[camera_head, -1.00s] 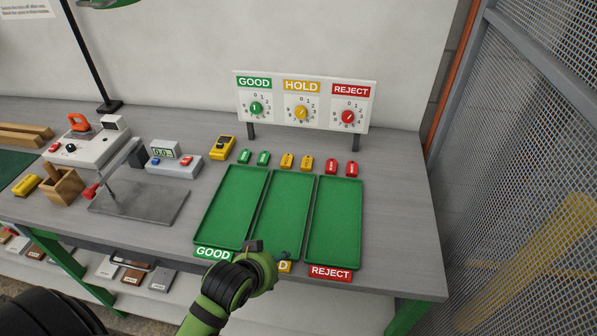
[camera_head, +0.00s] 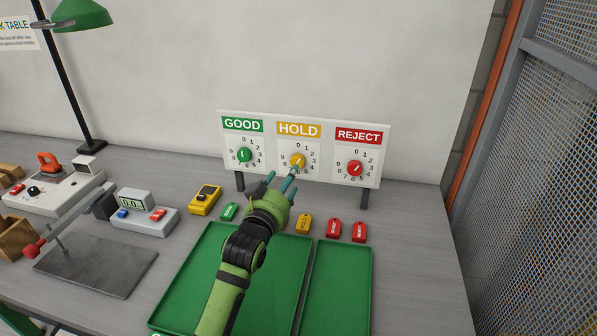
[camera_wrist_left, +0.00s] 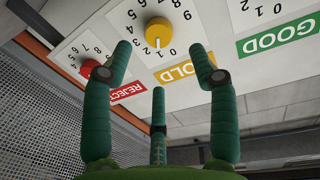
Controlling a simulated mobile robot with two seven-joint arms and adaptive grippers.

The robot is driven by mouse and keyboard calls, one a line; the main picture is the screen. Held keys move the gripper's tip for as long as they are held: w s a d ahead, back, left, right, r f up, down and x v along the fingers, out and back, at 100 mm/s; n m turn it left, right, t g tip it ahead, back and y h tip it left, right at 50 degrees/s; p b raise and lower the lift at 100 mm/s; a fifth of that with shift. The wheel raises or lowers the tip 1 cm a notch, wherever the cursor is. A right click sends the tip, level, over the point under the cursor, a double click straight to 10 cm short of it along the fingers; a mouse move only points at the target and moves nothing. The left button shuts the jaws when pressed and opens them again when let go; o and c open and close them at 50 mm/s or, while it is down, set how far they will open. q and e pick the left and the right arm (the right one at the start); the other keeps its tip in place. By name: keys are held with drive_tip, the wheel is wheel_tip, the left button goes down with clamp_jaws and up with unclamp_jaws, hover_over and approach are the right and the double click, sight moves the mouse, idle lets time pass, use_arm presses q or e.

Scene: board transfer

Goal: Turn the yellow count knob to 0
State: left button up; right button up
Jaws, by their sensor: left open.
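The yellow count knob (camera_head: 298,160) is on the HOLD dial, in the middle of the white panel. It also shows in the left wrist view (camera_wrist_left: 158,31), upside down, with a pale pointer mark toward the HOLD label side, near the 0; I cannot tell if it is exactly on 0. My left gripper (camera_head: 281,178) reaches up just below and in front of this dial. In the left wrist view its fingers (camera_wrist_left: 161,62) are spread and empty, with the knob beyond and between them; I see no clear contact. My right gripper is not in view.
The green GOOD knob (camera_head: 244,155) and red REJECT knob (camera_head: 355,168) flank the dial closely. Small tags, such as a yellow one (camera_head: 304,224), and green trays (camera_head: 340,290) lie below. A yellow meter (camera_head: 204,200) stands left. Mesh fencing (camera_head: 545,160) is at right.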

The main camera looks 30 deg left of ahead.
sight(296, 162)
use_arm(q)
drive_tip(key=w, duration=0.1)
drive_tip(key=w+p, duration=0.1)
drive_tip(key=shift+w+a+r, duration=0.1)
drive_tip(key=shift+w+a, duration=0.1)
drive_tip(key=shift+w, duration=0.2)
drive_tip(key=w, duration=0.4)
drive_tip(key=shift+a+p, duration=0.35)
drive_tip(key=c, duration=1.1)
drive_tip(key=shift+c, duration=0.2)
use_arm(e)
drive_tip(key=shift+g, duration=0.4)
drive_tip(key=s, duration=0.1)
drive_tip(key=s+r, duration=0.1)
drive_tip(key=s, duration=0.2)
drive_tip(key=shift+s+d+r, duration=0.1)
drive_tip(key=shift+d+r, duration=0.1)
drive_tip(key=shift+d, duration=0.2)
